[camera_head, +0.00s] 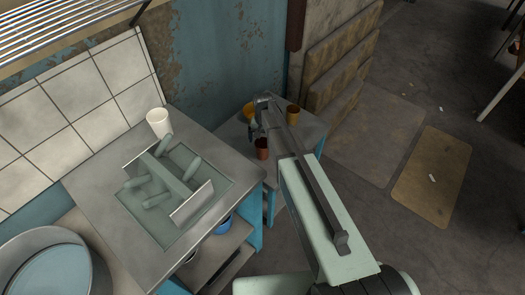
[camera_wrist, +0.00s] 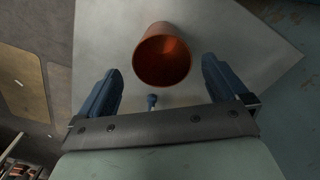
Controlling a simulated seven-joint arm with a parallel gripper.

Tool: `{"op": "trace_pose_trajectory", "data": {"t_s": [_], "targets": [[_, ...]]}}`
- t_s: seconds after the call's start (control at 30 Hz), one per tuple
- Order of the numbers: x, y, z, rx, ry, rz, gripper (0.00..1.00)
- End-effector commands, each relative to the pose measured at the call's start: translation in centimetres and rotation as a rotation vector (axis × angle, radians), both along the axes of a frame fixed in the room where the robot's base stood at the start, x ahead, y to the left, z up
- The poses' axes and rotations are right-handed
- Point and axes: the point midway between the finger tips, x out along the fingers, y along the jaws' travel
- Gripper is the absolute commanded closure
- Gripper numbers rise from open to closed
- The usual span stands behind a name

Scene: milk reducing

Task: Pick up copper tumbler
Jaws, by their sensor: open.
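The copper tumbler (camera_head: 262,149) is a small reddish-brown cup near the front of the small grey side table (camera_head: 232,131). In the wrist view the copper tumbler (camera_wrist: 162,62) shows its open mouth and shiny orange-red inside, ahead of the gap between my fingers. My gripper (camera_head: 256,127) is over the side table, close behind the tumbler. In the wrist view my gripper (camera_wrist: 161,75) has its two blue fingers wide apart, one to each side of the tumbler, with nothing held. I cannot tell the exact height gap between fingertips and tumbler.
On the left counter (camera_head: 100,172) are a white cup (camera_head: 159,122) and a grey-green rack (camera_head: 170,180). A rusty blue wall (camera_head: 225,45) closes the back.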

Motion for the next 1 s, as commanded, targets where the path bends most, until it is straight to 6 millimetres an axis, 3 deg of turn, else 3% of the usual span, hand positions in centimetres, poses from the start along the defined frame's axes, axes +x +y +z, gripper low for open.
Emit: {"op": "trace_pose_trajectory", "data": {"t_s": [0.27,0.63,0.9,1.0], "targets": [[0.0,0.1,-1.0,0.0,0.0,0.0,0.0],[-0.1,0.3,-5.2,0.0,-0.001,0.001,0.0],[-0.2,0.3,-5.4,0.0,-0.003,0.002,0.0],[-0.2,0.3,-5.4,0.0,-0.003,0.002,0.1]]}}
